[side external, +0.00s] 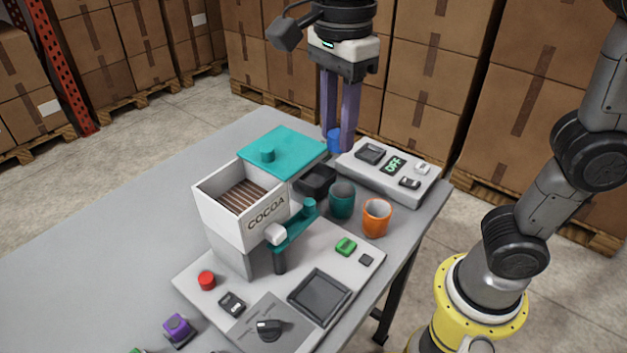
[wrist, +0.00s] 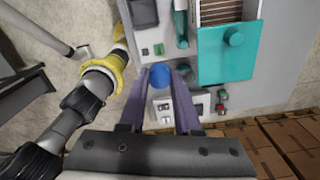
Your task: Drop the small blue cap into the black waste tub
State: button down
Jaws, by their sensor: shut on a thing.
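The small blue cap (side external: 334,138) is between the purple fingertips of my gripper (side external: 341,143), which is shut on it. The cap also shows in the wrist view (wrist: 160,75) between the two fingers (wrist: 161,80). In the side view, the cap is partly covered by a finger and appears above and behind the black waste tub (side external: 316,178). The tub is a small dark open box beside the teal cup. I cannot clearly make out the tub in the wrist view. The cap's exact height above the table is unclear.
A teal cup (side external: 342,199) and an orange cup (side external: 376,217) stand beside the tub. A white cocoa dispenser (side external: 240,208) with an open teal lid (side external: 282,150) is at left. A control panel showing OFF (side external: 385,174) is at right. The table's left side (side external: 120,215) is mostly clear.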

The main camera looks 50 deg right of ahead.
notch_tip(320, 180, up, 5)
jog(key=shift+f, duration=0.1)
jog(key=shift+w+d, duration=0.3)
jog(key=shift+w, duration=0.3)
jog(key=w+d, duration=1.5)
jog(key=d, duration=0.1)
notch_tip(320, 180, down, 22)
jog(key=shift+s, duration=0.3)
jog(key=c, duration=0.5)
grip_release()
